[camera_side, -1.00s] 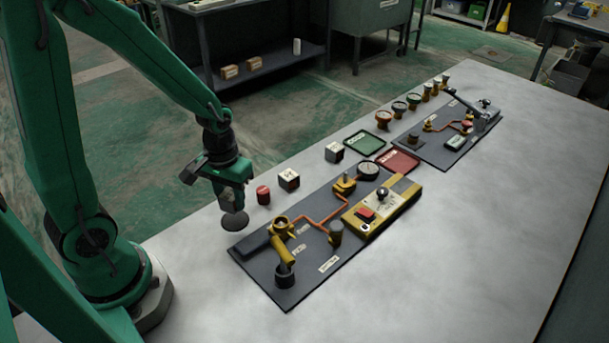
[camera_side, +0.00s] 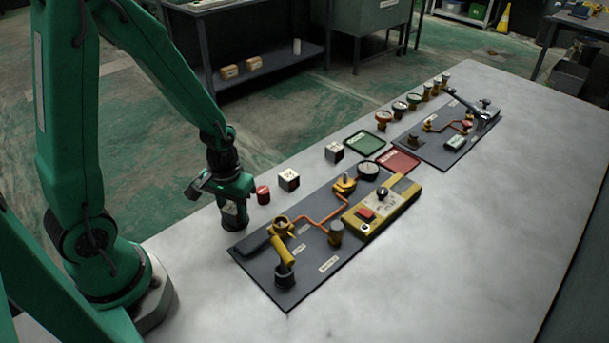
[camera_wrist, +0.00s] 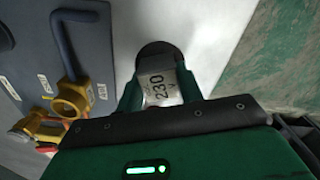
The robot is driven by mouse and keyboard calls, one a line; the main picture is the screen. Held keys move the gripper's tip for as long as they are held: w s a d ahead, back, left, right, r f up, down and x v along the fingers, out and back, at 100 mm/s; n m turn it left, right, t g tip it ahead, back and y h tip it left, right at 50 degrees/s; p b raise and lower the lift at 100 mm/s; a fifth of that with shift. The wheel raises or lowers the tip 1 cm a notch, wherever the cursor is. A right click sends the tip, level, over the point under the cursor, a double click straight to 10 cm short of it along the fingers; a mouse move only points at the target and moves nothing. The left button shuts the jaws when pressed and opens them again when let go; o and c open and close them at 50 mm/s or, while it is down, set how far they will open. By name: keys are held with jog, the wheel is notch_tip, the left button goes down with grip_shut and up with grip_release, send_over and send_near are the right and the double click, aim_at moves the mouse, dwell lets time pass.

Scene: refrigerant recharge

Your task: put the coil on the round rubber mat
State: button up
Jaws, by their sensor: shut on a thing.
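The coil (camera_wrist: 160,88) is a silvery block marked "230 V" between the two green fingers of my gripper (camera_wrist: 160,92) in the wrist view. My gripper (camera_side: 232,205) is shut on it, low over the table's near left in the side view, where the coil (camera_side: 231,211) shows only in part. The round rubber mat (camera_wrist: 153,49) is a dark disc showing past the coil's far edge. In the side view the coil and fingers mostly cover the mat. The coil is upright over the mat; I cannot tell whether it touches it.
A dark panel (camera_side: 303,278) with yellow valves and an orange pipe lies close to the right. A red cylinder (camera_side: 263,195) and two labelled cubes, one near (camera_side: 289,180) and one farther (camera_side: 334,152), stand behind. Green (camera_side: 365,145) and red (camera_side: 398,161) trays lie farther back. The front right table is clear.

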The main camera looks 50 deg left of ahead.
jog(key=o, duration=1)
jog(key=shift+f, duration=0.1)
jog(key=shift+r, duration=6.15)
notch_tip(320, 180, up, 10)
jog(key=r+m+t, duration=0.1)
jog(key=m+t, duration=0.3)
jog(key=t, duration=0.1)
send_over(232, 207)
jog(key=s+d, duration=0.3)
jog(key=s, duration=0.1)
jog(key=shift+s+r+m+t, duration=0.3)
jog(key=shift+s+r, duration=0.05)
jog(key=shift+s, duration=0.15)
